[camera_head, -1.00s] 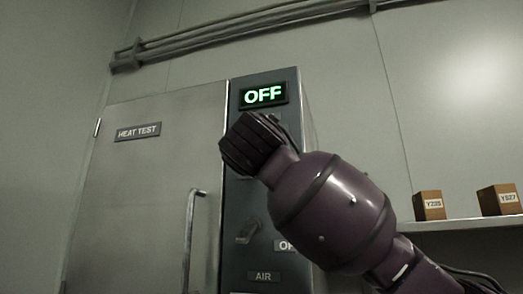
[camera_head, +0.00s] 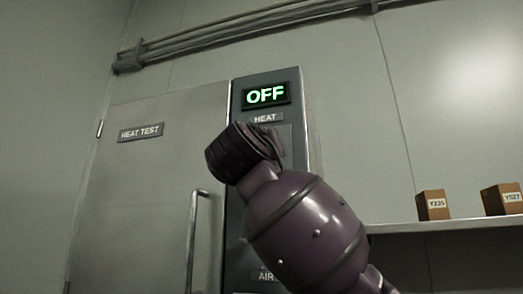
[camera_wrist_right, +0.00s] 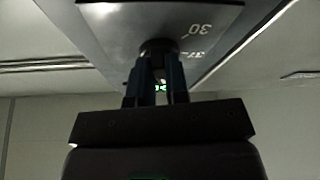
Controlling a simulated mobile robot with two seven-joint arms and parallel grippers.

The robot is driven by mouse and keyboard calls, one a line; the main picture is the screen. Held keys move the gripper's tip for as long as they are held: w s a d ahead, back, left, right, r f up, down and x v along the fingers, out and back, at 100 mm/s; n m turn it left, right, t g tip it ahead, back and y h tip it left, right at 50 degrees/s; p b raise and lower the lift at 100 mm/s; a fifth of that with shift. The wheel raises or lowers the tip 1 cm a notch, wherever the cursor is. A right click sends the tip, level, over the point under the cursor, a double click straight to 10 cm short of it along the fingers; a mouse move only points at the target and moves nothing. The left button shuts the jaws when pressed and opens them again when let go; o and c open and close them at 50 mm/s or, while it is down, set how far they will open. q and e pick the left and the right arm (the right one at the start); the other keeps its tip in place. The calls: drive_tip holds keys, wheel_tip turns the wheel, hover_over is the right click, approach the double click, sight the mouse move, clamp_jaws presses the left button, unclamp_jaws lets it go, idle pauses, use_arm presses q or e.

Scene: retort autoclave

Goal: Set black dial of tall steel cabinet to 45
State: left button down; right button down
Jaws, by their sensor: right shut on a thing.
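The tall steel cabinet (camera_head: 160,190) has a door labelled HEAT TEST and a dark control panel (camera_head: 268,80) on its right side. A display (camera_head: 265,95) on the panel reads OFF in green, above a HEAT label (camera_head: 265,118). My right arm covers the middle of the panel in the head view, hiding the dial there. In the right wrist view, my right gripper (camera_wrist_right: 158,62) is shut on the black dial (camera_wrist_right: 158,45), beside the panel marks 30 and 37. The dial's pointer is not visible. My left gripper is out of view.
A vertical door handle (camera_head: 196,240) stands left of the panel. An AIR label (camera_head: 265,275) is low on the panel. A shelf (camera_head: 450,224) at the right holds two cardboard boxes (camera_head: 433,205). Pipes (camera_head: 240,40) run along the wall above.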

drive_tip(key=shift+r, duration=0.1)
drive_tip(key=c, duration=1.1)
unclamp_jaws()
drive_tip(key=b+v, duration=0.1)
drive_tip(key=v, duration=1)
drive_tip(key=shift+w, duration=0.1)
